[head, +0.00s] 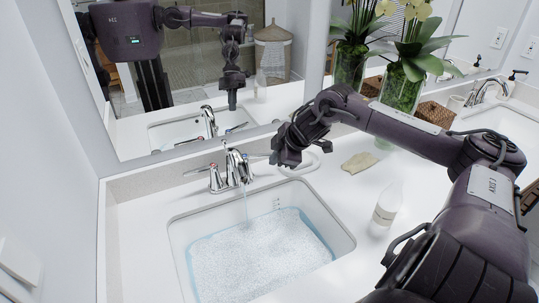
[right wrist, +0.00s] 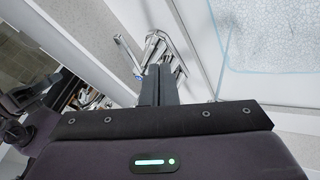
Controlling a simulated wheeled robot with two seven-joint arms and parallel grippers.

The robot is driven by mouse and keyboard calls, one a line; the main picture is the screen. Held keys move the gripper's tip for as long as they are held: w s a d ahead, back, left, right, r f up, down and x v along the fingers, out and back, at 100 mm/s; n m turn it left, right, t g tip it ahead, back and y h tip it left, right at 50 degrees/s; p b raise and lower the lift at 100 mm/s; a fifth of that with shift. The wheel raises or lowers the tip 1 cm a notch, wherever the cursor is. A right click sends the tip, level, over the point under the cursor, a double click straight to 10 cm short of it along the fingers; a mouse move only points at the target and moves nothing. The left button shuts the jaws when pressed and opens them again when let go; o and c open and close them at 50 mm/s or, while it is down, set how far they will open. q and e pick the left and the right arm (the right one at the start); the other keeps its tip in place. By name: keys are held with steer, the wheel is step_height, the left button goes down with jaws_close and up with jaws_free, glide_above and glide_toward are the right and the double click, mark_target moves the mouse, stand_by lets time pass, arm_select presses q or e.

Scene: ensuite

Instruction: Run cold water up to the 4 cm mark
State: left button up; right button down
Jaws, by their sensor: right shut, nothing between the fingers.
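The white basin (head: 345,244) holds rippled pale-blue water (head: 255,262), also in the right wrist view (right wrist: 285,40). A thin stream (head: 245,208) falls from the chrome faucet (head: 234,167) into it. Small level marks (head: 277,202) show on the basin's back wall above the water; their figures are too small to read. My right gripper (head: 279,157) is shut and empty at the faucet's right side. In the right wrist view its fingers (right wrist: 158,84) are beside the blue-tipped lever (right wrist: 130,58); I cannot tell if they touch. My left gripper is out of view.
A glass vase with a plant (head: 402,82) stands further back. The mirror (head: 180,100) rises behind the faucet. The counter's front right is partly covered by my arm.

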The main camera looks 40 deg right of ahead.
steer(key=w+d+f+p, duration=0.2)
steer(key=w+f, duration=0.1)
steer(key=w, duration=0.1)
steer(key=shift+w+p, duration=0.4)
